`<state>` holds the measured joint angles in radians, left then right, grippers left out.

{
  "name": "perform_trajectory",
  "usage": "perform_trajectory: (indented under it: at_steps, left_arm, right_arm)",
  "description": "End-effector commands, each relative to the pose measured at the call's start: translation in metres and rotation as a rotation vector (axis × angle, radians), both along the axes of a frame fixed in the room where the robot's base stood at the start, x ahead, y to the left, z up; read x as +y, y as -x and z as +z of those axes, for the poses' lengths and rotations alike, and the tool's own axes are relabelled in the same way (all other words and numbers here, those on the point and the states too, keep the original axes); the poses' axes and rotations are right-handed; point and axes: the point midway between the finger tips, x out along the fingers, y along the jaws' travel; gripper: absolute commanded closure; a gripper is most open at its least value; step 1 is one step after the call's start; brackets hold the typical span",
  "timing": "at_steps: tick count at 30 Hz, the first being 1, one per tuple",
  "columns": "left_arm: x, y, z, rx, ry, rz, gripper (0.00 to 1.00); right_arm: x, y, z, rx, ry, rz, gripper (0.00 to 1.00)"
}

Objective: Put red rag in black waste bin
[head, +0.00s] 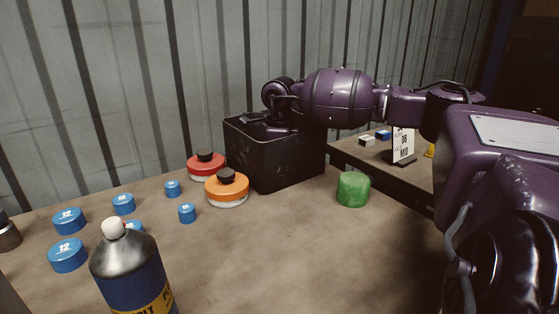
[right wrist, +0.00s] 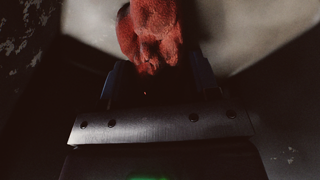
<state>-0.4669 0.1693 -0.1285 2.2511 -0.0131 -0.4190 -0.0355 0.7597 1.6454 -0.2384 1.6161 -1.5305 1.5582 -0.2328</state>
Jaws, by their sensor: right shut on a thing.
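The black waste bin (head: 275,160) is a dark open box standing at the back of the table against the wall. My right arm reaches across from the right, and my right gripper (head: 262,122) is at the bin's open top, pointing down; its fingertips are hidden there. In the right wrist view, my right gripper (right wrist: 160,78) is shut on the red rag (right wrist: 151,34), which bunches up beyond the fingers. Dark walls surround it in that view, with a paler patch behind the rag. The rag is hidden in the head view. My left gripper is not in view.
A red-lidded tin (head: 204,168) and an orange tin (head: 227,190) stand left of the bin, and a green cylinder (head: 353,190) right of it. Several blue caps (head: 68,255) and a bottle (head: 128,270) are at left. The front middle of the table is clear.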

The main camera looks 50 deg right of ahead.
Motion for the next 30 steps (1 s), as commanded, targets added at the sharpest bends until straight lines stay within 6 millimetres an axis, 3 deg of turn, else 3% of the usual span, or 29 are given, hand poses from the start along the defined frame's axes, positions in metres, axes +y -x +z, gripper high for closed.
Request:
perform_trajectory:
  at_steps: [11,12,17,26,30]
  left_arm:
    - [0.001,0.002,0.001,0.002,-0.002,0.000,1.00]
    - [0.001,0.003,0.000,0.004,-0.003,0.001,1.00]
    - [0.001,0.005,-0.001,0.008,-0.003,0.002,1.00]
    - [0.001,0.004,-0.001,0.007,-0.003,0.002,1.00]
    - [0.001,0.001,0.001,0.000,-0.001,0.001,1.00]
  right_arm:
    - [0.000,0.000,-0.006,0.000,0.001,0.000,0.67]
    - [0.000,0.000,-0.007,0.000,0.001,0.000,0.43]
    - [0.000,0.000,-0.006,0.000,0.001,0.000,0.19]
    - [0.000,0.000,-0.005,-0.002,0.001,0.000,0.18]
    - [0.000,-0.001,0.006,-0.005,0.001,-0.001,0.18]
